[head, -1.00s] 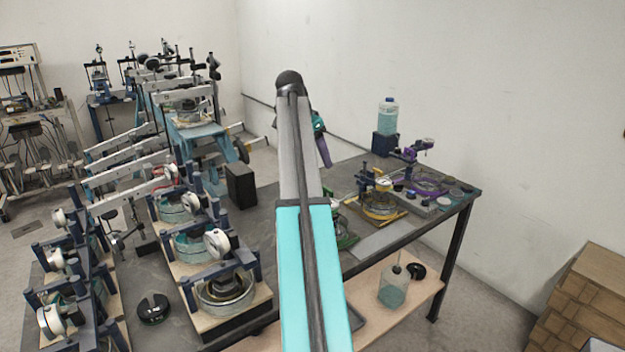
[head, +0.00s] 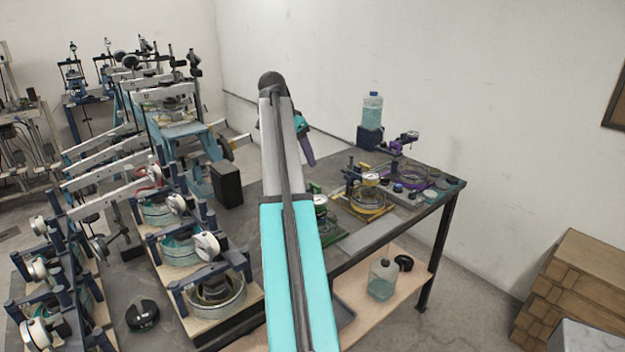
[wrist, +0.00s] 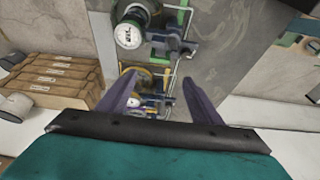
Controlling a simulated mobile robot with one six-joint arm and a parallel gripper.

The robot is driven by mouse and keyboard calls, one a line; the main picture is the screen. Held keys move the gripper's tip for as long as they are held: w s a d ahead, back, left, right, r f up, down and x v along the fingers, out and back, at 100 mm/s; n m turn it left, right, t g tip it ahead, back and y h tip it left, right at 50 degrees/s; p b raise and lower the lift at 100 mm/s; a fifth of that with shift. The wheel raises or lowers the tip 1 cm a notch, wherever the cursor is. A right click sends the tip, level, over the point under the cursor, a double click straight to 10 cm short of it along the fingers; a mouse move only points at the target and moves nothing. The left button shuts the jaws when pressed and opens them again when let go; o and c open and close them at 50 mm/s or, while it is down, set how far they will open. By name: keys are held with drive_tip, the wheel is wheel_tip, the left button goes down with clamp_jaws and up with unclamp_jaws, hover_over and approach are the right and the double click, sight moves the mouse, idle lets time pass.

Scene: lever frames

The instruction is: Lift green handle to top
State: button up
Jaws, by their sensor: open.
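A green-based device (head: 331,239) with a dial stands on the dark table, partly hidden behind my arm in the head view. In the wrist view a white dial (wrist: 129,35) sits at the top with green parts beside it. I cannot clearly make out a separate green handle. My gripper (wrist: 160,88) is open and empty, its two purple fingers apart; the dial lies beyond them, up and to the left. In the head view a purple finger (head: 307,150) hangs above the table, apart from the devices.
A yellow-based device (head: 362,203) and a purple-based one (head: 420,178) stand to the right on the table. A bottle of blue liquid (head: 372,108) is behind them. Several devices with dials (head: 215,290) crowd the left. Wooden boxes (head: 570,285) stand at the lower right.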

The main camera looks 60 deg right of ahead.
sight(316, 185)
drive_tip(key=p+x, duration=0.3)
drive_tip(key=x, duration=0.9)
drive_tip(key=shift+s+f, duration=0.1)
clamp_jaws()
drive_tip(key=shift+r+p, duration=0.5)
drive_tip(key=shift+r, duration=2.1)
drive_tip(key=shift+d, duration=0.1)
drive_tip(key=shift+c, duration=0.9)
unclamp_jaws()
drive_tip(key=shift+o, duration=0.9)
drive_tip(key=shift+r, duration=0.1)
drive_tip(key=shift+a, duration=0.25)
